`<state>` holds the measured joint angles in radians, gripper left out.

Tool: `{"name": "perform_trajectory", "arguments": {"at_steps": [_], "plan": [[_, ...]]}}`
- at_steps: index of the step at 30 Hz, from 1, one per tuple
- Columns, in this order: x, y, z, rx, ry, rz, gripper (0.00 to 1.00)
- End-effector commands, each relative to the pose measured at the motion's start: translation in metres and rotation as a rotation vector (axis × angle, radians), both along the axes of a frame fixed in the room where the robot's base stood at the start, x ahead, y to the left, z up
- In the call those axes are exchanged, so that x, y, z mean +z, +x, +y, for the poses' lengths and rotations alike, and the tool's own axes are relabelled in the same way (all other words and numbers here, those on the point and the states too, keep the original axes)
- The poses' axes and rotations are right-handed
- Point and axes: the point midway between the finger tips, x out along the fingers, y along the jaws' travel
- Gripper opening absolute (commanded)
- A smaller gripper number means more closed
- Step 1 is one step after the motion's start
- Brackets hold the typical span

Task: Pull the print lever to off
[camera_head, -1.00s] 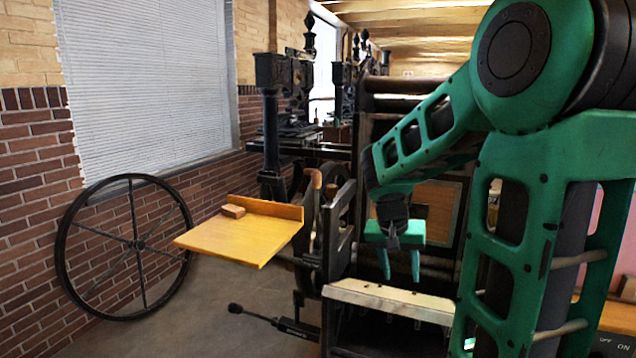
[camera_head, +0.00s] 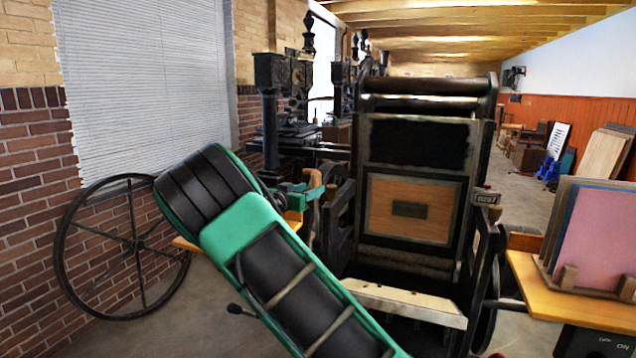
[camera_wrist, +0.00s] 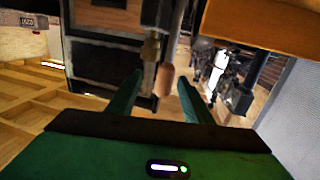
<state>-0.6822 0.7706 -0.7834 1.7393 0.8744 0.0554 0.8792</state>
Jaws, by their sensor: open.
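A lever with a rounded wooden handle (camera_head: 315,179) stands up at the left side of the black press (camera_head: 420,140). In the wrist view the wooden handle (camera_wrist: 165,81) lies between the two green fingers of my gripper (camera_wrist: 160,79), with gaps showing on both sides. My gripper (camera_head: 299,190) is open beside the handle in the head view, partly hidden by my arm. No label on this lever is readable. A lower black lever with a ball knob (camera_head: 234,309) sticks out left of the press, mostly hidden by my arm.
A wooden feed board (camera_head: 184,244) left of the press is mostly hidden by my arm. A large spoked wheel (camera_head: 62,250) stands by the brick wall. A yellow table (camera_head: 530,285) with upright boards is at right, above an on/off box (camera_head: 600,343).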

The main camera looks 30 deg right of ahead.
Motion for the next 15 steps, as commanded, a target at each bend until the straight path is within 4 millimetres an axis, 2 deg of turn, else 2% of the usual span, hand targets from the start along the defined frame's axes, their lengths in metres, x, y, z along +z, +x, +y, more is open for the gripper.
{"name": "perform_trajectory", "arguments": {"at_steps": [3,6,11,15], "plan": [[0.008,0.007,0.009,0.009,-0.034,-0.031,0.46],[0.011,0.010,0.005,0.009,-0.042,-0.040,0.46],[0.010,0.020,-0.013,0.008,-0.042,-0.039,0.46],[0.010,0.032,-0.036,0.007,-0.041,-0.039,0.46]]}}
